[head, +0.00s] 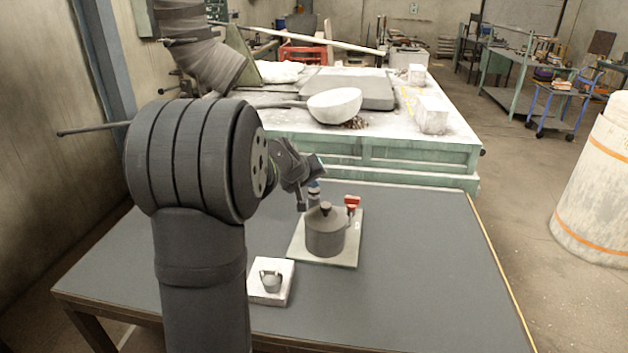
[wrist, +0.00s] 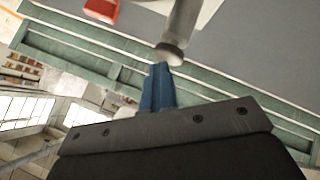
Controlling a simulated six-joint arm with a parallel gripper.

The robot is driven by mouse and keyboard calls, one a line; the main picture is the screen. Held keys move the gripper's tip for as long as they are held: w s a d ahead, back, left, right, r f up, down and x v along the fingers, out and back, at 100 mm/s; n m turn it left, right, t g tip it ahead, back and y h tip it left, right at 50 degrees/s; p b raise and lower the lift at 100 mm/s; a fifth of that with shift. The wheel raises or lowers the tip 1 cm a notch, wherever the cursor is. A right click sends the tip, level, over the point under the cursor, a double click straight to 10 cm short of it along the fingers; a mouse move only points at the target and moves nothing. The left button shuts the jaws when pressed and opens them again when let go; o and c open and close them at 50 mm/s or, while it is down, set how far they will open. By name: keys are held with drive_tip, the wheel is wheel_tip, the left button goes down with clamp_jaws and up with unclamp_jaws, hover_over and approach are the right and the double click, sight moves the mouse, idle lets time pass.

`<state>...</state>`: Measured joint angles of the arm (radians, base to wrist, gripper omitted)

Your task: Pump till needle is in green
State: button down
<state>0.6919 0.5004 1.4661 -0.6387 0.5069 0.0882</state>
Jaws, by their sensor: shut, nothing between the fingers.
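A dark grey cylinder (head: 325,236) with a black knob (head: 325,209) stands on a pale board (head: 348,245) on the table. A red piece (head: 352,200) stands upright at its right; it also shows at the top of the wrist view (wrist: 102,9). I cannot make out any needle or green zone.
The table (head: 420,270) is clear to the right. Behind stands a green bench (head: 400,152) with a white bowl (head: 335,105) and blocks.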

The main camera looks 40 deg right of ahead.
sight(312, 191)
drive_tip(key=shift+r, duration=2.25)
drive_tip(key=shift+r, duration=2.5)
wheel_tip(312, 191, up, 4)
drive_tip(key=shift+f, duration=0.1)
